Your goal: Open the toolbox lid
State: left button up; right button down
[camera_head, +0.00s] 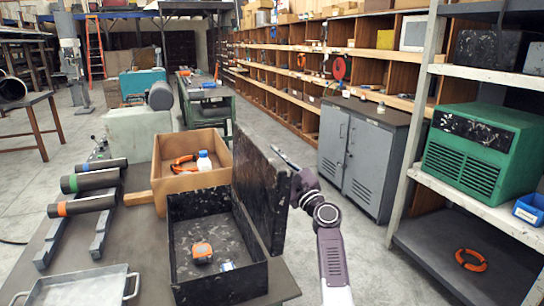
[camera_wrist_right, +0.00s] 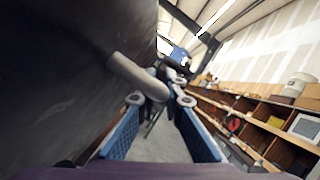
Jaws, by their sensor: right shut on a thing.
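The black toolbox (camera_head: 218,291) stands on the table at the front middle of the head view. Its lid (camera_head: 258,185) is up, roughly upright along the box's right side. My right gripper (camera_head: 290,172) is at the lid's outer face, partly hidden by the lid. In the right wrist view the dark lid (camera_wrist_right: 60,70) fills the left side, and a grey handle (camera_wrist_right: 132,75) sticks out from it. My right gripper (camera_wrist_right: 160,99) is shut on that handle, between its blue fingers. My left gripper is not in view.
An orange tape measure (camera_head: 202,252) lies inside the toolbox. Several dark cylinders (camera_head: 95,181) and a metal tray (camera_head: 80,290) are at left. Shelving (camera_head: 420,130) stands at right, with open floor before it.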

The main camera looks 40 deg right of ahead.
jog(key=c, duration=2.3)
grip_release()
jog(key=shift+s+f, duration=0.15)
jog(key=v, duration=1.1)
jog(key=shift+s, duration=0.4)
